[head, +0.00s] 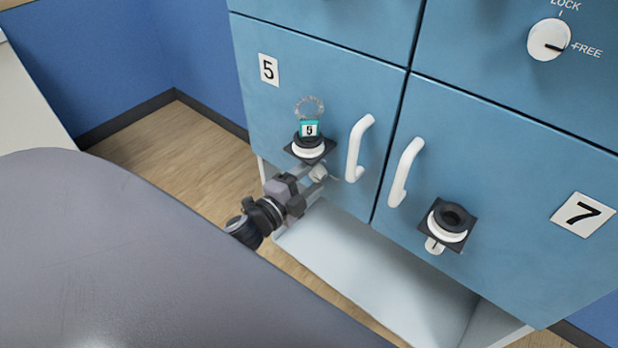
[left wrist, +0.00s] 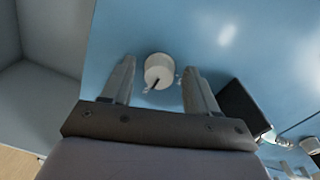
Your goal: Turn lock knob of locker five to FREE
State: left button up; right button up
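Locker five's door (head: 290,95) is light blue, with a "5" label (head: 268,69). On it is a black-and-white round fitting (head: 308,146) with a teal "5" tag (head: 310,128) and a clear ring. Just below, a white lock knob (head: 319,172) is partly hidden by my left gripper (head: 318,180). In the left wrist view the knob (left wrist: 158,71) has a dark pointer mark toward its lower left; lettering beside it is too small to read. My left gripper's open fingers stand on either side of the knob, with gaps showing. My right gripper is not in view.
White handles (head: 358,148) and (head: 405,172) stick out right of locker five's fitting. Locker seven (head: 584,215) has a similar fitting and knob. An upper knob (head: 548,40) has LOCK and FREE marks. A pale ledge (head: 370,270) runs below the doors.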

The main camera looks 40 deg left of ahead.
pick_arm(q)
jog(key=s, duration=0.7)
jog(key=shift+a+r, duration=0.15)
jog(key=shift+a, duration=0.15)
jog(key=shift+s, duration=0.1)
dwell(0.4)
jog(key=s+d+f+n+g, duration=0.7)
jog(key=s+d+f+n, duration=0.3)
jog(key=n, duration=0.3)
notch_tip(320, 180, up, 12)
jog(key=s+p, duration=0.1)
jog(key=p, duration=1.2)
jog(key=shift+d+f+h, duration=0.2)
jog(key=shift+h, duration=0.1)
jog(key=shift+f, duration=0.1)
